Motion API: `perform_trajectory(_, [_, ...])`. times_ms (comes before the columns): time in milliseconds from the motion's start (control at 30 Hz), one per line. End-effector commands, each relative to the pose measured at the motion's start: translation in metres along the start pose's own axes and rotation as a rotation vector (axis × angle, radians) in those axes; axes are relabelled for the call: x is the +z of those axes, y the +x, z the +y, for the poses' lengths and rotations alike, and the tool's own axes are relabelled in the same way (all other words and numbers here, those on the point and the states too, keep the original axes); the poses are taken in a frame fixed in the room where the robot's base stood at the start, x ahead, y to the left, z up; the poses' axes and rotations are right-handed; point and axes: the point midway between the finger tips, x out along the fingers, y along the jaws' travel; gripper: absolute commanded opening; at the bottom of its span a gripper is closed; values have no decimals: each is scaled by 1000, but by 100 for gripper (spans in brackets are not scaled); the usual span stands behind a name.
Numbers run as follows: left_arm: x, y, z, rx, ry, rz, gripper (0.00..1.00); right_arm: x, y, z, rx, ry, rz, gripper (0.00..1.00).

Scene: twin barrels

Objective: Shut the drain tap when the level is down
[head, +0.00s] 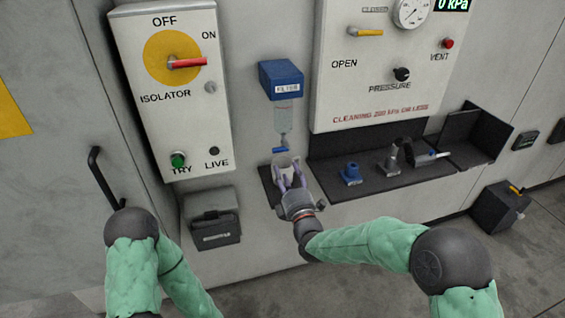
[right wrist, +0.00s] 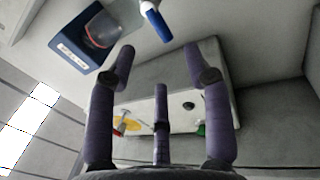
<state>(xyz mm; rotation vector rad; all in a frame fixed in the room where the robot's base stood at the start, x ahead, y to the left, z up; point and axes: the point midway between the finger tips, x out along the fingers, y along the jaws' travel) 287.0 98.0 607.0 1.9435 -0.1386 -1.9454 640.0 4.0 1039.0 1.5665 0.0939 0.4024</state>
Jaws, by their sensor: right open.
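The drain tap (head: 280,150) has a blue lever and sits under a clear vessel (head: 284,115) that hangs from a labelled blue box (head: 281,78). I cannot read the liquid level. My left gripper is out of view.
The isolator panel (head: 170,120) with a red handle is at the left. The cleaning panel (head: 350,100) with gauge and knobs is at the right. A dark shelf (head: 375,187) below it holds a blue fitting (head: 351,174) and metal parts. A grey box (head: 211,218) is low on the wall.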

Motion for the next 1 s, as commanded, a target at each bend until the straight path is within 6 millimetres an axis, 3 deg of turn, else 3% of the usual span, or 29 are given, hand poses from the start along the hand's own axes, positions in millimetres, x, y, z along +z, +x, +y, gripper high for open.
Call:
perform_trajectory(100, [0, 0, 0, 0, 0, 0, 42, 0, -19, 0, -1, 0, 0, 51])
perform_trajectory(300, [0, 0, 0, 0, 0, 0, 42, 0, -35, 0, 0, 0, 0, 51])
perform_trajectory(833, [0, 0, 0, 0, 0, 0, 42, 0, -37, -1, -3, 2, 0, 51])
perform_trajectory(933, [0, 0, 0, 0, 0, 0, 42, 3, -40, -16, -44, 44, -2, 51])
perform_trajectory(1000, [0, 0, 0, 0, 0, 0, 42, 7, -46, -39, -111, 118, -8, 51])
